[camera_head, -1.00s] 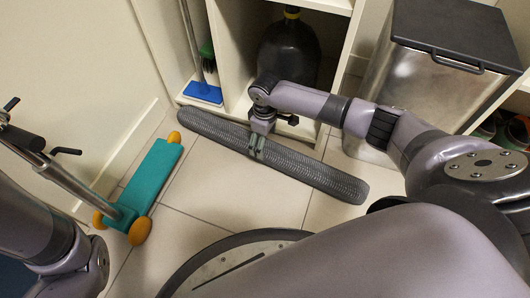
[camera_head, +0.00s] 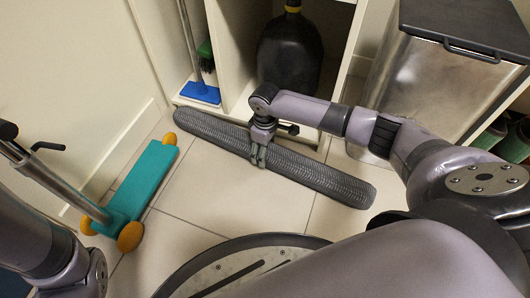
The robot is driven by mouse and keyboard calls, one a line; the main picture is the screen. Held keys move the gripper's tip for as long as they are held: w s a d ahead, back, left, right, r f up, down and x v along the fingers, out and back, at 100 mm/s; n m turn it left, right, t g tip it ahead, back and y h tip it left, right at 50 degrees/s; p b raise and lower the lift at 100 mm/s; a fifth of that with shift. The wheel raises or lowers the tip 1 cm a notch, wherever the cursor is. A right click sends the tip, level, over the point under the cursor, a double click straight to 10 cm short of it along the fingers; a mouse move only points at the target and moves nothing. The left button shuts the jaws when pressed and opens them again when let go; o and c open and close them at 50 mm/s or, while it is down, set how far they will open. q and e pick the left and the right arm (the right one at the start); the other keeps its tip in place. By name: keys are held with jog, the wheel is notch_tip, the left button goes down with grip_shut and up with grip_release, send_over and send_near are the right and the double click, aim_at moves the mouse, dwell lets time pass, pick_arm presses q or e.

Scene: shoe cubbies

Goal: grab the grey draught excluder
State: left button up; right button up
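The grey draught excluder (camera_head: 315,174) is a long, ribbed roll. It lies slantwise in front of the cubbies, from the upper left to the lower right. My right gripper (camera_head: 259,156) points down at about the middle of it, with finger parts across its near side. The far side of the grip is hidden, so I cannot tell whether the fingers are shut on the roll. My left arm enters at the lower left, but its gripper is out of view.
A steel bin (camera_head: 425,85) stands at the right. A teal scooter (camera_head: 146,180) stands at the left. The tiled floor (camera_head: 215,205) in front is clear.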

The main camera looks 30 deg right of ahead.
grip_shut()
jog(key=shift+r, duration=0.1)
dwell(0.7)
